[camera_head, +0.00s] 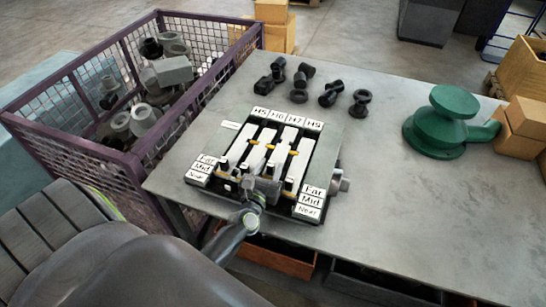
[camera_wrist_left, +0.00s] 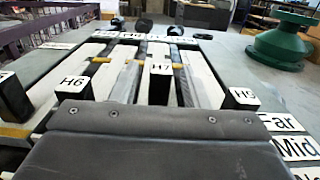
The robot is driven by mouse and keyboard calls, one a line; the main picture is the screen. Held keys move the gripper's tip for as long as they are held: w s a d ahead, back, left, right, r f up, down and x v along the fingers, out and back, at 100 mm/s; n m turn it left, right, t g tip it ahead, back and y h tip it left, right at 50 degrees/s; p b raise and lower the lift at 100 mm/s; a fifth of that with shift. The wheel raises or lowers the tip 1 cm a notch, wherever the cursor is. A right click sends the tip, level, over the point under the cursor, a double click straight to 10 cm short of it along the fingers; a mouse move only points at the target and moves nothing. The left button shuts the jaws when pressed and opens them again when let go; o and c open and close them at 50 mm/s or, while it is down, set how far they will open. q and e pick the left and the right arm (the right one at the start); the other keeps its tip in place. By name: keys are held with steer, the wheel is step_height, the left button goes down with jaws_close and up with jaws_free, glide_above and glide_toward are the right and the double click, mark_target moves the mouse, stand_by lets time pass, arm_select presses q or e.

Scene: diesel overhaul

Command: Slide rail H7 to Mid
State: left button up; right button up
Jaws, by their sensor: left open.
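The rail fixture (camera_head: 326,166) lies on the grey table, with pale rails side by side and labels H5, H6, H7 (camera_head: 295,120) and H9 at its far end. Far, Mid and Near labels (camera_head: 311,199) run down both near sides. In the left wrist view, the black H7 handle (camera_wrist_left: 160,84) stands a little farther up than the H6 handle (camera_wrist_left: 73,88) and the H9 handle (camera_wrist_left: 240,99). My left gripper (camera_head: 262,186) is open over the near part of the fixture, close to the handles. Its fingertips are hard to make out. My right gripper is out of view.
A purple wire crate (camera_head: 133,165) with grey parts stands left of the table. Several black fittings (camera_head: 330,93) lie behind the fixture. A green flanged part (camera_head: 440,125) and cardboard boxes (camera_head: 525,118) are at the right. The table's front right (camera_head: 430,225) is clear.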

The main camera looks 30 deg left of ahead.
arm_select(q)
steer(key=shift+x, duration=1.5)
jaws_close()
